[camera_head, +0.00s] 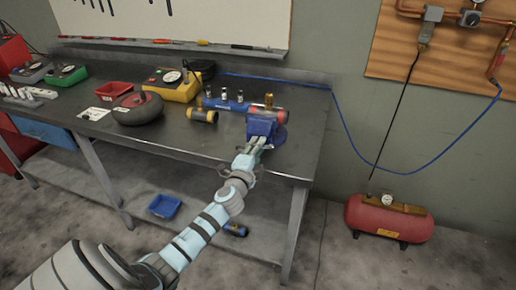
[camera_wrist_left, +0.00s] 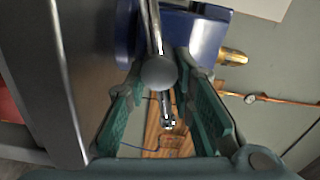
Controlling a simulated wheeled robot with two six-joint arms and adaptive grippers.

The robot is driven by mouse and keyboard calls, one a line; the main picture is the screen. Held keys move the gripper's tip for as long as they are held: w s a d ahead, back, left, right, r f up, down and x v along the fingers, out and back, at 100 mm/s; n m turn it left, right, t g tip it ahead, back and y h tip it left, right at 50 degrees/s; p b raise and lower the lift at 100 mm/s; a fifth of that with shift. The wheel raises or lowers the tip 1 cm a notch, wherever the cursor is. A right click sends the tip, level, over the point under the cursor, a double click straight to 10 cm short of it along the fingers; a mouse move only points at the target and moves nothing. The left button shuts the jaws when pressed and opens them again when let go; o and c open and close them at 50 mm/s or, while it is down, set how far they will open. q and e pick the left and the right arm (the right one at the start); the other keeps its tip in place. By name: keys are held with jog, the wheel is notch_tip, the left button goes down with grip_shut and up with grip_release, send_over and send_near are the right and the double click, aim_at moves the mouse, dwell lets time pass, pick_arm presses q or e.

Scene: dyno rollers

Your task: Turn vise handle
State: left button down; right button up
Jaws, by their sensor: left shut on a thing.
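The blue vise (camera_head: 262,125) is mounted at the front right of the workbench, with its blue body also in the left wrist view (camera_wrist_left: 200,38). The vise handle (camera_wrist_left: 152,25) is a thin metal bar with a round knob at its near end, lying between the finger pads. My left gripper (camera_head: 257,146) reaches the front of the vise; its green-padded fingers (camera_wrist_left: 163,85) flank the handle and are shut on it. In the head view the gripper hides the handle. My right gripper is in neither view.
The workbench (camera_head: 180,142) carries a yellow gauge box (camera_head: 180,88), a dark wheel (camera_head: 138,108), a red tray (camera_head: 113,90) and pipe fittings (camera_head: 202,116) left of the vise. A red compressor (camera_head: 388,220) stands on the floor at right. Open floor lies before the bench.

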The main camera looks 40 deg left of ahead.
pick_arm(q)
jog(key=shift+f, duration=0.2)
jog(key=c, duration=1.5)
grip_release()
jog(key=shift+a, duration=0.15)
jog(key=shift+o, duration=0.2)
jog(key=shift+s, duration=0.2)
jog(key=v, duration=1.6)
jog(key=shift+s+d, duration=0.2)
